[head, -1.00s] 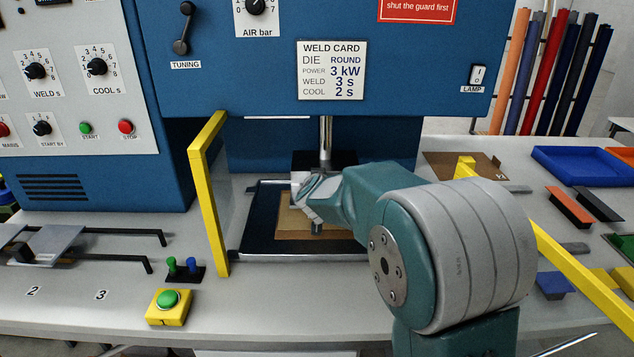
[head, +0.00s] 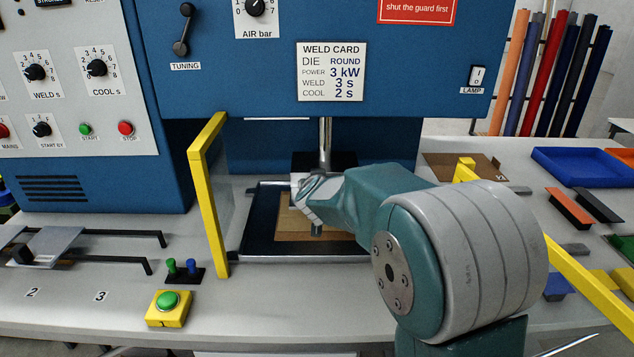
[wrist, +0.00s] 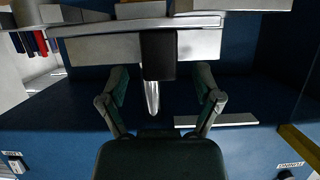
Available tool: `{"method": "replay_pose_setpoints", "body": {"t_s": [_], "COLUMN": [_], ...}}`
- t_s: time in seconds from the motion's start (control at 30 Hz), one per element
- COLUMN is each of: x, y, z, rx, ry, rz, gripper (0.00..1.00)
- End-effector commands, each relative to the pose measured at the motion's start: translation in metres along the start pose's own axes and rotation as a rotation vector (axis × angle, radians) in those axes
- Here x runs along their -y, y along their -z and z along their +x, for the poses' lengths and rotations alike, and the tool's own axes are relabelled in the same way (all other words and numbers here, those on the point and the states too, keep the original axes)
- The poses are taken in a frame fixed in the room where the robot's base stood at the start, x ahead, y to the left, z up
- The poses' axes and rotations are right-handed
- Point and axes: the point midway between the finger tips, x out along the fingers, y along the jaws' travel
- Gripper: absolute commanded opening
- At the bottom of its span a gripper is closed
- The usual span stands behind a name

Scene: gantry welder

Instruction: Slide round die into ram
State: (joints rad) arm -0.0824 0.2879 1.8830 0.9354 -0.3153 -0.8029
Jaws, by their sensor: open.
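The ram's chrome rod (head: 325,140) comes down to a dark ram head (head: 318,160) behind my gripper (head: 312,198). In the upside-down wrist view, my gripper (wrist: 161,78) is open, with one finger on each side of a dark block (wrist: 158,55). This block stands out in front of a wide grey metal block (wrist: 95,48) and looks like a die's handle. The chrome rod (wrist: 152,100) shows beside it. I cannot tell the die's round shape or how far it sits in the ram. In the head view my arm hides it.
A yellow guard frame (head: 206,190) stands left of the press bed, and a yellow bar (head: 585,270) slopes at right. A black tray (head: 255,220) with a brown sheet (head: 290,228) lies below my gripper. A yellow button box (head: 168,307) and a numbered rack (head: 110,238) are at left.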

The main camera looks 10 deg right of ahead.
Motion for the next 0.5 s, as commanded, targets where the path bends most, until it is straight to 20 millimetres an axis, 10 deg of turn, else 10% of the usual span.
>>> {"method": "replay_pose_setpoints", "body": {"t_s": [0.5], "x": [0.002], "y": [0.001], "z": [-0.090], "rx": [-0.003], "ry": [0.001], "rz": [0.000], "gripper": [0.83]}}
